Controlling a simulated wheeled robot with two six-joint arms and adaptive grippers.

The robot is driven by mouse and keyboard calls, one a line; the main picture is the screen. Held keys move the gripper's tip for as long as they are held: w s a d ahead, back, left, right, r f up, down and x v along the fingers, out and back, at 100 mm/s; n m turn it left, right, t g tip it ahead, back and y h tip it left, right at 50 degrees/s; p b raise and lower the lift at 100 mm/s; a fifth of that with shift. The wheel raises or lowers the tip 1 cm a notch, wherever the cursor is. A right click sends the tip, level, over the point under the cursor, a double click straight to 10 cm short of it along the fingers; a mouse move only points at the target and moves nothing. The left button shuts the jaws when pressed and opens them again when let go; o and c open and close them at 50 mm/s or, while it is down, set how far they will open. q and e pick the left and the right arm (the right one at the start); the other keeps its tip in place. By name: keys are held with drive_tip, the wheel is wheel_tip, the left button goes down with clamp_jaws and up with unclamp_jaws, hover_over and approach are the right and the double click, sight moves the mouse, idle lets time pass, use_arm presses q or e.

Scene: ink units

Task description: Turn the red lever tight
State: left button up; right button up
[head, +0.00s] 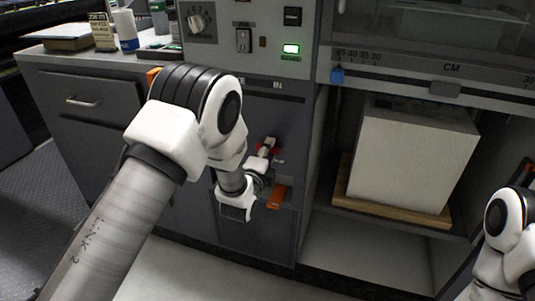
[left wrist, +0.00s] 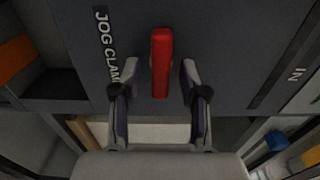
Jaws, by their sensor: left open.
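The red lever (left wrist: 161,62) is a narrow bar on the grey panel, next to a label reading "JOG CLAM…" in the left wrist view. My left gripper (left wrist: 160,72) is open, with one finger on each side of the lever and a visible gap on both sides. Whether the fingertips reach past the lever's depth is hard to tell.
A control panel with a knob (head: 197,22) and a lit green display (head: 291,49) is above. To the right, a large white block (head: 412,155) stands on a wooden board (head: 395,211) in an open bay.

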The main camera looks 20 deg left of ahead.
use_arm(q)
drive_tip(key=s, duration=1.2)
drive_tip(key=shift+a, duration=0.2)
drive_tip(key=s+a+f+n+g, duration=0.2)
drive_tip(key=s+f+g, duration=0.15)
drive_tip(key=f, duration=0.35)
drive_tip(key=s+a+f+n+g+y, duration=0.1)
drive_tip(key=s+f+g, duration=0.1)
drive_tip(key=s+f, duration=0.4)
drive_tip(key=s+a+f+n+g, duration=0.2)
drive_tip(key=s+f, duration=0.1)
drive_tip(key=f, duration=0.6)
drive_tip(key=s+f+n+g, duration=0.45)
drive_tip(key=s+n, duration=0.25)
drive_tip(key=s, duration=0.3)
drive_tip(key=s+f+n+g, duration=0.3)
drive_tip(key=s+n+g, duration=0.35)
drive_tip(key=s, duration=0.45)
wheel_tip(320, 180, up, 25)
drive_tip(key=p, duration=2.5)
drive_tip(key=shift+w+f, duration=0.15)
drive_tip(key=shift+w, duration=0.05)
